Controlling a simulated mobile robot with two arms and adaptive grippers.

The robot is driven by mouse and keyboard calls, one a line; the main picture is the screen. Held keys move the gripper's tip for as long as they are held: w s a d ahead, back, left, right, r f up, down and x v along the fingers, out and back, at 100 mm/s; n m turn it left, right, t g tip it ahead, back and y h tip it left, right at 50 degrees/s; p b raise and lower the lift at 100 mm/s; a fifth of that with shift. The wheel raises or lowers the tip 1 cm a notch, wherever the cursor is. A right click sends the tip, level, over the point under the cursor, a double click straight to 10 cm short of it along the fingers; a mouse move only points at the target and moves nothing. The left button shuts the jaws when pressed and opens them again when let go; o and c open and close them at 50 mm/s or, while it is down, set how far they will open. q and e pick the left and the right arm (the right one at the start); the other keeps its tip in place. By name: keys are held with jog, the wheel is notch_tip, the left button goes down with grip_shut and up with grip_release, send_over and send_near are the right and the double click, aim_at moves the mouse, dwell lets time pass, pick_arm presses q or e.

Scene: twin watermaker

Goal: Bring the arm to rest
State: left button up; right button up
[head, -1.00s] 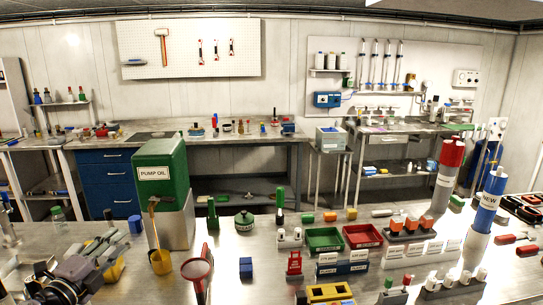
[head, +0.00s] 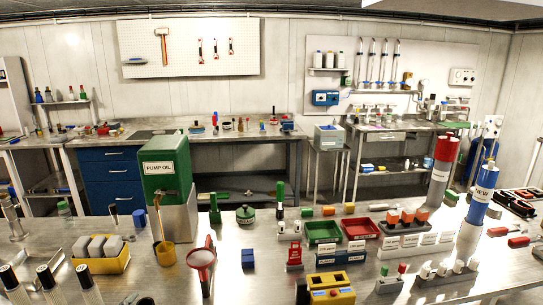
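Neither of my grippers shows in the head view, and no arm of mine can be made out over the bench. The steel bench top (head: 225,282) is clear of my arms where it shows. A yellow tray (head: 122,262) with several grey rounded blocks (head: 97,246) stands at the left of the bench. Whether my grippers hold anything is hidden.
A green pump oil box (head: 167,170) stands behind a yellow cup (head: 165,254) and a red-rimmed funnel (head: 201,258). Black-capped white cylinders (head: 47,282) stand front left. A blue cylinder (head: 480,195), green tray (head: 322,232) and red tray (head: 360,229) are right.

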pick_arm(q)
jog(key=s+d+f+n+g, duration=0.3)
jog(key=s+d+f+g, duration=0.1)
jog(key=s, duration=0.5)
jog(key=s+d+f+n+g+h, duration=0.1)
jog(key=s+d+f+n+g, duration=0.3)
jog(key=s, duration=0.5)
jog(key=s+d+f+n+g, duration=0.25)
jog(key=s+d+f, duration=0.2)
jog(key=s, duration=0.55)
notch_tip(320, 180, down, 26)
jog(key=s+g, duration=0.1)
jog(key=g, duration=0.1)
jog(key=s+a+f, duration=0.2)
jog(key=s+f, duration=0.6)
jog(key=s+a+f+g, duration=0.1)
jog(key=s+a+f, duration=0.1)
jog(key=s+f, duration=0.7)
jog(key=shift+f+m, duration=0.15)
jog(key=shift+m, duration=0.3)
